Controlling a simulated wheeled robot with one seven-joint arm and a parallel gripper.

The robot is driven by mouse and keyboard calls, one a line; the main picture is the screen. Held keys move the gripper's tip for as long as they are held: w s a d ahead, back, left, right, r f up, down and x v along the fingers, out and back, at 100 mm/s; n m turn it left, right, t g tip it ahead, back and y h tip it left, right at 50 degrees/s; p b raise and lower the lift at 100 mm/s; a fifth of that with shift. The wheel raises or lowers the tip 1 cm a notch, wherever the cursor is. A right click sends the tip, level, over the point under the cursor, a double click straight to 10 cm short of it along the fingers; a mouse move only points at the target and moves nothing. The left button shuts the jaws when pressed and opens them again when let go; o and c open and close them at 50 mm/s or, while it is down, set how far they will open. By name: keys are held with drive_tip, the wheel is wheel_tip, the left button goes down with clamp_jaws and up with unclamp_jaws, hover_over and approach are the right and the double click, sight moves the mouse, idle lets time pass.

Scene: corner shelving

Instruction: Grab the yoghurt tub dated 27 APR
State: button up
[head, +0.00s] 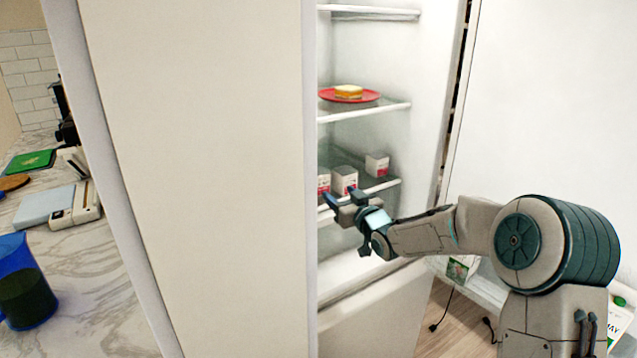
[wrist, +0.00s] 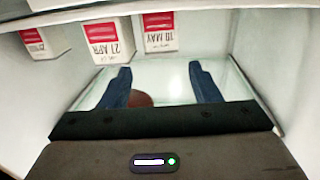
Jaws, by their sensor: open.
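In the wrist view, a white tub with a red panel (wrist: 106,38) bears a date that looks like 27 APR, though its first number is blurred. A second tub (wrist: 161,33), whose date ends in MAY, stands to its right. A third tub (wrist: 41,38) is at the left, its date too small to read. My gripper (wrist: 163,80) is open and empty, its fingertips below the middle and right tubs in the picture, apart from them. In the head view, my gripper (head: 341,198) is at the fridge shelf, just in front of the middle tub (head: 344,179).
The fridge shelf (head: 384,184) also bears a tub at the back right (head: 377,164) and one at the left (head: 323,182), partly hidden by the white fridge side (head: 200,180). A red plate (head: 365,97) with food sits on the shelf above. A dark red round shape (wrist: 140,99) shows between my fingers.

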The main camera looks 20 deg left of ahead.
sight(323, 179)
drive_tip(key=p+x, duration=0.1)
drive_tip(key=x, duration=0.6)
drive_tip(key=shift+w+a, duration=0.1)
drive_tip(key=shift+w, duration=0.05)
drive_tip(key=shift+p+x, duration=0.95)
drive_tip(key=shift+x, duration=1.65)
drive_tip(key=shift+a, duration=0.1)
drive_tip(key=c, duration=0.7)
